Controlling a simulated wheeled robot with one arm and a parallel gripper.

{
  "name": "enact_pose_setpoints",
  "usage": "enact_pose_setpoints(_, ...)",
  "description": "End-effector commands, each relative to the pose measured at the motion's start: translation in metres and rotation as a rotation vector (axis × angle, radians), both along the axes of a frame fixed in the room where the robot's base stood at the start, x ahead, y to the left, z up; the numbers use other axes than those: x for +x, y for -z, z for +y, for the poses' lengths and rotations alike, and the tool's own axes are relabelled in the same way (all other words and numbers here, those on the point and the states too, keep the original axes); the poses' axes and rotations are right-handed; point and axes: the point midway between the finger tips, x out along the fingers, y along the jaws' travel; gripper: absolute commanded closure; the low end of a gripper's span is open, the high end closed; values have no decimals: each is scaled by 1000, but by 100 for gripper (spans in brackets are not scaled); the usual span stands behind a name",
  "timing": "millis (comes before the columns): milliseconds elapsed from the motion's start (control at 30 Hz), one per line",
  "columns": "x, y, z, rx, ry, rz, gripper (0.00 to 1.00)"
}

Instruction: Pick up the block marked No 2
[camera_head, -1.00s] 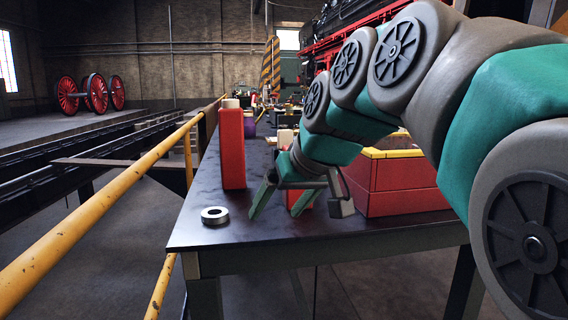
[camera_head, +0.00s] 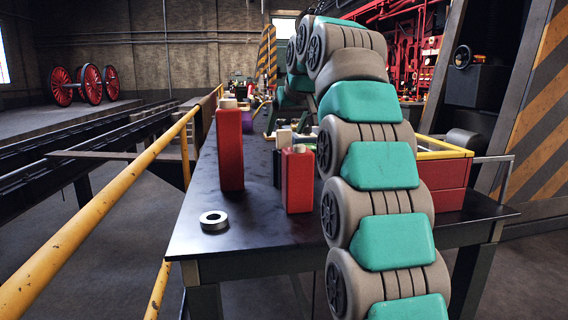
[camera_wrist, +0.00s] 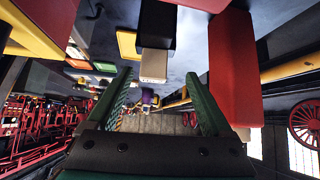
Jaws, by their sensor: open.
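No number is readable on any block, so I cannot tell which is No 2. A tall red block (camera_head: 230,150) with a pale top stands upright on the dark table (camera_head: 250,233). A shorter red block (camera_head: 298,182) stands to its right, with a dark block (camera_head: 277,168) partly hidden behind it. The wrist view looks upside down: a tall red block (camera_wrist: 234,65) hangs at right, and a dark block with a pale end (camera_wrist: 154,66) shows near the middle. My gripper (camera_wrist: 160,76) is open, with nothing between its green fingers. In the head view my arm hides most of it.
A metal ring (camera_head: 214,220) lies near the table's front left corner. A red bin with a yellow rim (camera_head: 446,147) stands at right, behind my arm. A yellow railing (camera_head: 120,190) runs along the left. The table's front left is otherwise clear.

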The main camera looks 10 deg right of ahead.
Motion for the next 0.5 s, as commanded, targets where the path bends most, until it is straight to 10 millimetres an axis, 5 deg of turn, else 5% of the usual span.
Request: enact_pose_setpoints(500, 33, 24, -4, 6, 13, 2, 15)
